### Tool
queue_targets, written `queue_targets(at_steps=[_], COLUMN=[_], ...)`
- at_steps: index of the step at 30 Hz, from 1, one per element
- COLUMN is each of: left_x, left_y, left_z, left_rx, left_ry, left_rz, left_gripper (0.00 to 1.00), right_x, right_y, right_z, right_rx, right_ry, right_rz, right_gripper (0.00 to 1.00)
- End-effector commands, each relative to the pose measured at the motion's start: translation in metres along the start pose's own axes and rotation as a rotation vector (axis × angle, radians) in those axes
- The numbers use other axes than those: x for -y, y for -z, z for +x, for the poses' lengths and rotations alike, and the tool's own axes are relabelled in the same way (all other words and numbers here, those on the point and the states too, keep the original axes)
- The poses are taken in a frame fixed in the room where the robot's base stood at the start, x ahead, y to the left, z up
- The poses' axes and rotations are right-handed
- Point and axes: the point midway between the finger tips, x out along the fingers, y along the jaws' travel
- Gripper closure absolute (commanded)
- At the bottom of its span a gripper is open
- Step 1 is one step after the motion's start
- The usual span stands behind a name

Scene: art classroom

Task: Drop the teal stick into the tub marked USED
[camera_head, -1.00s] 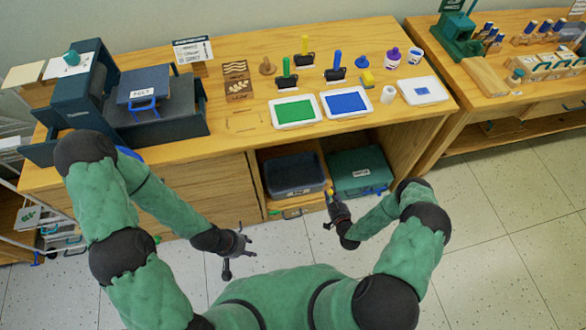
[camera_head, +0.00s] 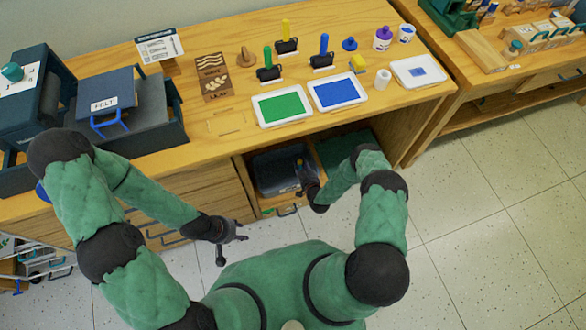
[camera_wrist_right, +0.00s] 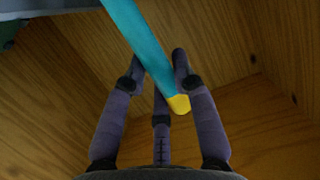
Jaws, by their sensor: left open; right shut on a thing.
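My right gripper (camera_head: 308,182) is shut on a teal stick (camera_wrist_right: 138,45) with a yellow end, seen between its fingers in the right wrist view. In the head view the right gripper is at the open cubby under the table, by the front right of a dark grey-blue tub (camera_head: 268,176). The stick shows there only as a tiny yellowish spot above the fingers. A green container (camera_head: 335,150) stands right of that tub, partly hidden by my right arm. No USED marking is legible on either. My left gripper (camera_head: 232,245) is open and empty in front of the drawers.
The wooden table (camera_head: 228,146) above the cubby holds a green pad (camera_head: 283,104), a blue pad (camera_head: 337,91), stamps and jars. Wooden cubby walls (camera_wrist_right: 265,35) are close around the right gripper. The floor (camera_head: 480,250) at right is clear.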

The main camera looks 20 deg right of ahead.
Motion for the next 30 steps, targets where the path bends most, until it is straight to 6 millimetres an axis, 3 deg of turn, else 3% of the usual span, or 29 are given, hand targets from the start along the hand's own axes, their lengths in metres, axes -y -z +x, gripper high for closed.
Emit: queue_targets(at_steps=[3, 9, 16, 24, 30], left_x=[0.006, 0.01, 0.012, 0.018, 0.018], left_y=[0.001, 0.001, 0.002, 0.002, 0.002], left_z=[0.017, 0.028, 0.034, 0.051, 0.049], left_rx=[0.0, 0.0, -0.001, 0.0, 0.0], left_ry=[0.0, 0.0, 0.0, 0.0, 0.0], left_rz=[0.0, 0.0, 0.0, 0.0, 0.0], left_gripper=[0.59, 0.59, 0.59, 0.59, 0.59], right_x=[0.009, 0.017, 0.021, 0.022, 0.022], right_y=[-0.021, -0.035, -0.042, -0.074, -0.072], right_z=[0.022, 0.044, 0.054, 0.066, 0.066], right_rx=[0.0, 0.0, 0.0, 0.001, 0.0], right_ry=[0.002, 0.001, 0.001, 0.0, 0.0], right_rz=[-0.001, 0.0, -0.001, 0.0, 0.0], right_gripper=[0.98, 0.98, 0.98, 0.98, 0.98])
